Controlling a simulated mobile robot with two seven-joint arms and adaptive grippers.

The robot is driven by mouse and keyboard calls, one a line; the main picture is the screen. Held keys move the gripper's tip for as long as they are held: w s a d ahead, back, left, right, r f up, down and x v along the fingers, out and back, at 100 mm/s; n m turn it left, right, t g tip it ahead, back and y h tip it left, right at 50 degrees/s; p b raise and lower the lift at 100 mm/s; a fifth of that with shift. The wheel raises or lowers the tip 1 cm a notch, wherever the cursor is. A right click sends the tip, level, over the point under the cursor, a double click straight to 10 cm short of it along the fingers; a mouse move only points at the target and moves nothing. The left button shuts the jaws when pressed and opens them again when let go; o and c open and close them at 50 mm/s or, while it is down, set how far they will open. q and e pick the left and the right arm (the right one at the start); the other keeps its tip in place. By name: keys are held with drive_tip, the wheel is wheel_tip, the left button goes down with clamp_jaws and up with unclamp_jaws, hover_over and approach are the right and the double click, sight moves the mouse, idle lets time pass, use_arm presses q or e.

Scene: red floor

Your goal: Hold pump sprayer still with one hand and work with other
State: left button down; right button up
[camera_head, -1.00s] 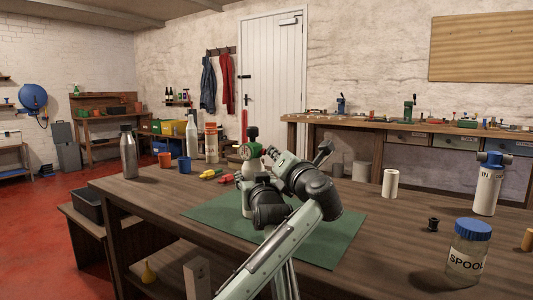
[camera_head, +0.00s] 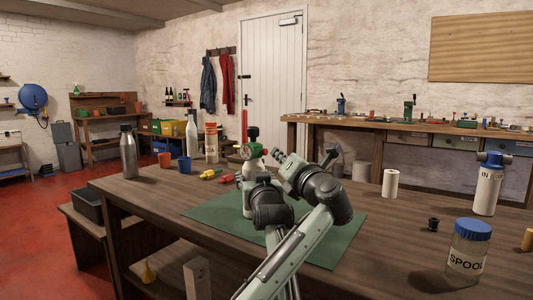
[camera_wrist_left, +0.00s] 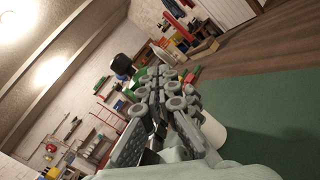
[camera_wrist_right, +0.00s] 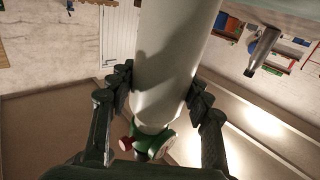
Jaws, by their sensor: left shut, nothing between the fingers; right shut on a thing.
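The pump sprayer (camera_head: 247,168) stands at the green mat with a white body, a green head and a black knob on top. My right gripper (camera_wrist_right: 157,98) is shut around its white body (camera_wrist_right: 172,55); the green head (camera_wrist_right: 150,138) and a red part show upside down in the right wrist view. The arms partly hide the sprayer in the head view. My left gripper (camera_head: 277,154) is shut and empty, just right of the sprayer's head. In the left wrist view its closed fingers (camera_wrist_left: 160,85) overlap the green head; the black knob (camera_wrist_left: 121,64) shows beyond them.
The green mat (camera_head: 335,247) lies on the wooden table. Yellow (camera_head: 207,174) and red (camera_head: 225,178) tools lie left of the sprayer. A blue cup (camera_head: 185,166), an orange cup and several bottles stand farther left. A blue-lidded jar (camera_head: 468,250) and paper roll (camera_head: 390,184) stand right.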

use_arm(q)
drive_tip(key=shift+s+d, duration=0.65)
drive_tip(key=shift+d, duration=0.25)
drive_tip(key=shift+s+d, duration=0.65)
drive_tip(key=shift+d, duration=0.25)
idle(0.4)
drive_tip(key=d, duration=0.1)
drive_tip(key=s+d, duration=0.2)
drive_tip(key=shift+s+d, duration=0.25)
drive_tip(key=shift+d, duration=0.1)
drive_tip(key=w+a, duration=0.5)
drive_tip(key=a, duration=0.2)
idle(0.4)
drive_tip(key=shift+w+a, duration=0.15)
drive_tip(key=shift+w, duration=0.05)
idle(1.2)
drive_tip(key=shift+w+a, duration=0.15)
drive_tip(key=shift+a, duration=0.1)
